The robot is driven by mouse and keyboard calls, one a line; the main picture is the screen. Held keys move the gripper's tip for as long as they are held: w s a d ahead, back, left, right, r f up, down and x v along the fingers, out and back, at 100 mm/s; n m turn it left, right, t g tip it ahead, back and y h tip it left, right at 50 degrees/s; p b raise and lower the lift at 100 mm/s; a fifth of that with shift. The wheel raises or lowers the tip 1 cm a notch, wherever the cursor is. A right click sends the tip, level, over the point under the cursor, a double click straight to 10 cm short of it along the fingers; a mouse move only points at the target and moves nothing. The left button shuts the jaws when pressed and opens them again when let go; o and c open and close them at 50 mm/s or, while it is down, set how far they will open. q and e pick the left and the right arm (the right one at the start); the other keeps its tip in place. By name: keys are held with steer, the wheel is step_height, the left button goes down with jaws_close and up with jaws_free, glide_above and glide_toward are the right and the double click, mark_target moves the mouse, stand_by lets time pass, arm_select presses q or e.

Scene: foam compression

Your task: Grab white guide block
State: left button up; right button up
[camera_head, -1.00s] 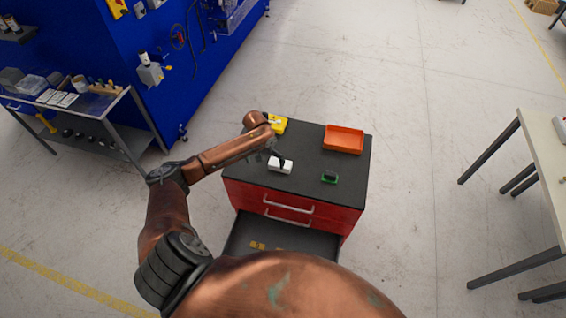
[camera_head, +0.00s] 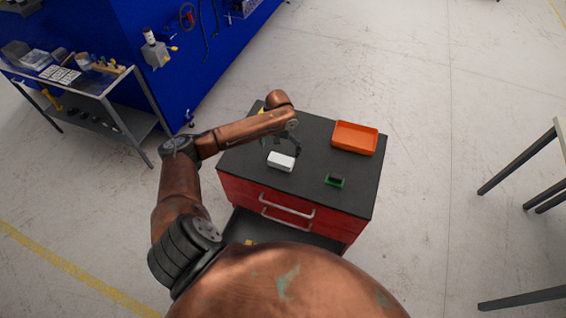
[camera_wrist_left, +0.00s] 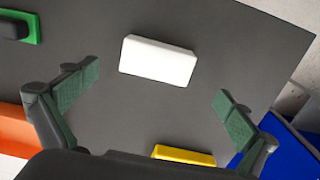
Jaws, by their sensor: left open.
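The white guide block (camera_head: 281,161) lies on the dark top of the red cabinet (camera_head: 322,196), near its front left part. In the left wrist view the white block (camera_wrist_left: 158,60) lies flat ahead of the fingers, roughly centred between them and touching neither. My left gripper (camera_head: 293,143) is just behind the block and above the top, partly hidden by its own arm. In the left wrist view my left gripper (camera_wrist_left: 152,97) is wide open and empty, with green finger pads. My right gripper is not in view.
An orange tray (camera_head: 355,138) stands at the back right of the cabinet top. A green base with a black part (camera_head: 335,180) lies to the right of the block. A yellow object (camera_wrist_left: 184,155) lies near the gripper. An open drawer is below.

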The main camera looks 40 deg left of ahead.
mark_target(281, 159)
arm_select(q)
steer(key=shift+f, duration=0.9)
steer(key=f+p, duration=0.1)
steer(key=f, duration=0.3)
steer(key=shift+d+f, duration=0.2)
steer(key=shift+f, duration=0.6)
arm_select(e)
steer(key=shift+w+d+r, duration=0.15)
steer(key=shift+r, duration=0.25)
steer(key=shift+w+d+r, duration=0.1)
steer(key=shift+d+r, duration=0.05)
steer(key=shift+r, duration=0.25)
arm_select(q)
steer(key=shift+c, duration=0.4)
steer(key=c, duration=0.7)
steer(key=shift+w, duration=0.1)
steer(key=c, duration=0.6)
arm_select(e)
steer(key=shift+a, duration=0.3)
